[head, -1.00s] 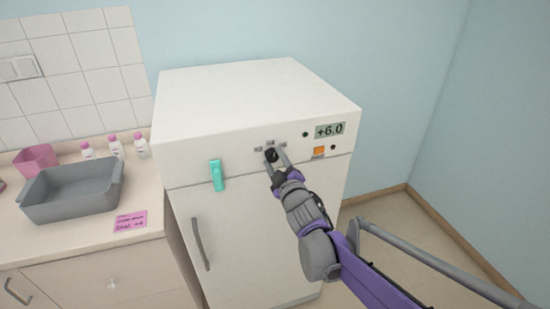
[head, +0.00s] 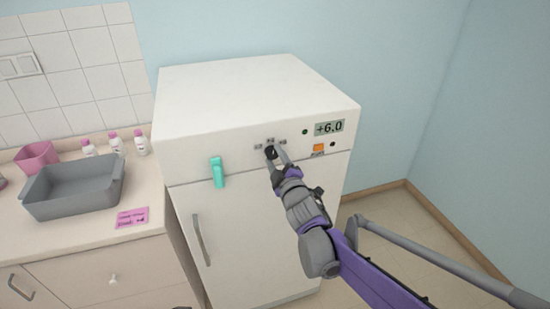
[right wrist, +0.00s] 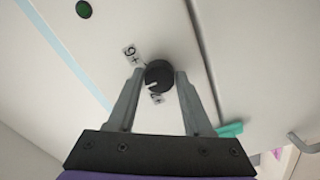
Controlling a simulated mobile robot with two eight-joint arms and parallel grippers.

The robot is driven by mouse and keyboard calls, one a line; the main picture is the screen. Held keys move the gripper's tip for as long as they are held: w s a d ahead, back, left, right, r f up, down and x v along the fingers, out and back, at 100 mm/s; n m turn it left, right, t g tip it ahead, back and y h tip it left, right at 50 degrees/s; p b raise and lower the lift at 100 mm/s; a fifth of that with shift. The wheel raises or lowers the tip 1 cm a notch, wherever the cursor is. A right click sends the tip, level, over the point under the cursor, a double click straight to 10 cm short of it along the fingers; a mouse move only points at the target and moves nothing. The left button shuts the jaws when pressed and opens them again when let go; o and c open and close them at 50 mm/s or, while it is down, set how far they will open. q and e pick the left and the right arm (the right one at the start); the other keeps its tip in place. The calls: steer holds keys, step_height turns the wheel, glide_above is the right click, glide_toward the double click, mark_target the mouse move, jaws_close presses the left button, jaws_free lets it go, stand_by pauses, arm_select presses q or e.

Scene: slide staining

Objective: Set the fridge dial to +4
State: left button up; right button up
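The white fridge (head: 245,95) has a black round dial (head: 270,152) on its upper front panel, with small labels around it. The display (head: 329,127) reads +6.0. My right gripper (head: 276,154) is at the dial. In the right wrist view its two fingers (right wrist: 160,80) stand on either side of the dial (right wrist: 160,74) and appear to close on it. A pale mark shows on the dial's lower left edge in that view. One label beside the dial looks like an upside-down +6; the label below it is partly hidden.
An orange switch (head: 318,147) and a green light (head: 305,132) sit right of the dial. A teal latch (head: 217,172) hangs to its left.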

steer(key=o, duration=0.4)
steer(key=shift+c, duration=0.2)
arm_select(q)
steer(key=shift+s+f+b, duration=0.2)
steer(key=shift+f+b, duration=0.2)
steer(key=shift+f, duration=0.15)
steer(key=shift+s+f+b, duration=0.2)
steer(key=shift+f+b, duration=0.15)
steer(key=shift+f, duration=0.2)
arm_select(e)
steer(key=v, duration=1)
steer(key=shift+s+d, duration=0.15)
steer(key=shift+s, duration=0.25)
steer(key=shift+r, duration=0.1)
steer(key=s+d+f+m+g+h, duration=0.55)
steer(key=s+d+f+m, duration=0.35)
steer(key=d, duration=0.3)
steer(key=s+d+f+m+g, duration=0.1)
steer(key=s+f+m+g, duration=0.2)
steer(key=s, duration=0.6)
steer(key=s+d+f+m+g, duration=0.1)
steer(key=s+f+m+g, duration=0.2)
steer(key=s+f, duration=0.4)
steer(key=shift+s+f+m, duration=0.3)
steer(key=shift+s+f, duration=0.1)
steer(key=shift+s, duration=0.75)
